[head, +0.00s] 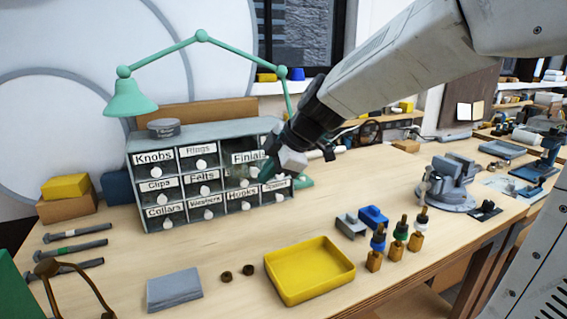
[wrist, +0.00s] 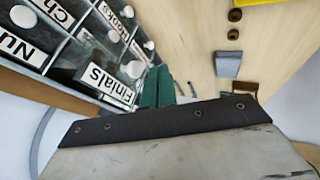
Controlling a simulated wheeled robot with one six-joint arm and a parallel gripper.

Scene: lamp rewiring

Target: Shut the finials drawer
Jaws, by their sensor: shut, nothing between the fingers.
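The grey drawer cabinet (head: 215,130) stands at the back of the bench with labelled drawer fronts and white knobs. The finials drawer (head: 247,157) is in its top row, right of the rings drawer, and its label also shows in the wrist view (wrist: 104,83). My gripper (head: 267,169) is at the right part of the cabinet front, beside the finials label and partly covering the drawers there. In the wrist view its green fingers (wrist: 157,86) are together, empty, right of the finials knob (wrist: 135,69). Contact is unclear.
A green lamp (head: 132,98) arches over the cabinet. Several bulb-like parts (head: 397,243) and a vise (head: 447,184) stand to the right. Bench before the cabinet is mostly clear.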

